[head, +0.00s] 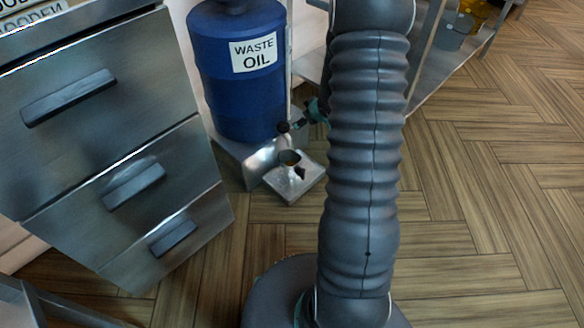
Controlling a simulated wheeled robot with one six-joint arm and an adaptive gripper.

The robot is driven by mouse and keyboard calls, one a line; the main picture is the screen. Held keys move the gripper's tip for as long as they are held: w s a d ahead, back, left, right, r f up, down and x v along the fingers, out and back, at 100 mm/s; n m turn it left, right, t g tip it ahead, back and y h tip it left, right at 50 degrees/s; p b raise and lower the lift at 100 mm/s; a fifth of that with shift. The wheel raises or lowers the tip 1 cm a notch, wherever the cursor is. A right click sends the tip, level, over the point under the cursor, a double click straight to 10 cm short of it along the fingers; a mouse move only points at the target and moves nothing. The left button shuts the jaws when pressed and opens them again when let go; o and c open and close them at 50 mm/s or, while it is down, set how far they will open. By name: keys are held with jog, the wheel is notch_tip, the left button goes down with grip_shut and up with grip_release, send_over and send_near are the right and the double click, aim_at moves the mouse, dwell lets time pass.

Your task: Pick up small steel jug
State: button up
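A small container with a brownish round mouth (290,157), which looks like the small steel jug, stands on a low steel plate (282,186) in front of the blue drum. A dark pointed shape shows at its front; I cannot tell whether it is a handle or a shadow. Just above and right of it, a dark and teal part (303,122) sticks out from behind my sleeved arm. It looks like the end of my arm with my gripper, apart from the container in the picture. It is too small and too covered to tell whether the fingers are open.
A blue drum labelled WASTE OIL (235,95) stands behind the plate. A steel drawer cabinet (110,130) fills the left. A low steel shelf (428,75) at the upper right bears a grey bucket (452,36). The wooden floor (490,210) at right is clear.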

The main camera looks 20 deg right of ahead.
notch_tip(320, 180, down, 12)
jog(key=y, duration=0.2)
jog(key=n+y+b, duration=0.1)
jog(key=y+b, duration=0.1)
send_near(284, 162)
jog(key=shift+b+x, duration=0.4)
jog(key=shift+x, duration=2.35)
jog(key=shift+s+d, duration=0.1)
jog(key=shift+d, duration=0.05)
jog(key=c, duration=1.2)
